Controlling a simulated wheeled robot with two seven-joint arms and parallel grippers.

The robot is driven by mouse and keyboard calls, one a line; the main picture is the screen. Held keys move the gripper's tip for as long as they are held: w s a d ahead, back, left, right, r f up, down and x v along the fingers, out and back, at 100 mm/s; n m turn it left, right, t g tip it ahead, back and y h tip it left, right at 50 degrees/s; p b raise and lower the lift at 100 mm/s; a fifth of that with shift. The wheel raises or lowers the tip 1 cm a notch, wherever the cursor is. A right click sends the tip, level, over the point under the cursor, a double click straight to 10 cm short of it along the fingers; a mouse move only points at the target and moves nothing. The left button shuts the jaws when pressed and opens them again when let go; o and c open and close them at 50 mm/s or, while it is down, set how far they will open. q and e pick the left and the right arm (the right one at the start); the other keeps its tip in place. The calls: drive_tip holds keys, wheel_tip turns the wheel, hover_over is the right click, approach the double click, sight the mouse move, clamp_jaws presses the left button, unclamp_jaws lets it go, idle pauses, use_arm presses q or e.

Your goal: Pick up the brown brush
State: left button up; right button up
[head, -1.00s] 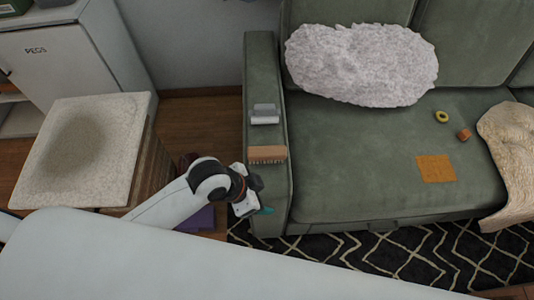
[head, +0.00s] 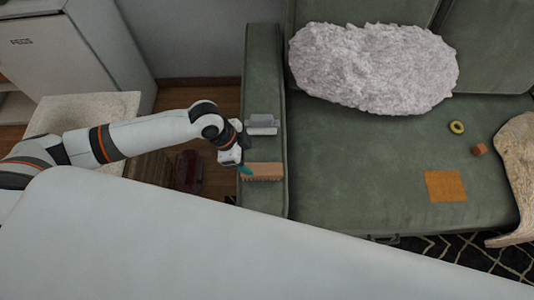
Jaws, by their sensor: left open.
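The brown brush (head: 264,171) lies on the left armrest of the green sofa, its bristles toward the front. My left gripper (head: 243,168) is open at the brush's left end, with its teal fingertips close to that end. Whether the fingers touch the brush or stand above it I cannot tell. My right gripper is not in the head view.
A grey-and-white object (head: 262,125) lies on the armrest (head: 263,70) just behind the brush. The sofa seat (head: 350,160) holds a fluffy white cushion (head: 372,68), an orange cloth (head: 445,186), a yellow ring (head: 456,127) and a small brown block (head: 480,149). A pale-topped stand (head: 90,105) is at left.

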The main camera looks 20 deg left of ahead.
sight(261, 169)
use_arm(q)
drive_tip(key=shift+w+f, duration=0.1)
drive_tip(key=shift+w, duration=0.15)
drive_tip(key=x, duration=0.6)
drive_tip(key=shift+s+d, duration=0.1)
drive_tip(key=shift+s, duration=0.05)
drive_tip(key=shift+d+f, duration=0.2)
drive_tip(key=shift+f, duration=0.25)
drive_tip(key=x, duration=0.3)
drive_tip(key=shift+d+f+p, duration=0.15)
drive_tip(key=shift+f+p, duration=0.15)
drive_tip(key=shift+d+f, duration=0.15)
drive_tip(key=shift+f, duration=0.25)
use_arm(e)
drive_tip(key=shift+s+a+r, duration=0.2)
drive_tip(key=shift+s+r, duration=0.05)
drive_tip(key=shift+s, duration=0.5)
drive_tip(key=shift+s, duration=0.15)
use_arm(q)
drive_tip(key=shift+f, duration=0.2)
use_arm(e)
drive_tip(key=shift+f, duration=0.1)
use_arm(q)
drive_tip(key=c, duration=1.1)
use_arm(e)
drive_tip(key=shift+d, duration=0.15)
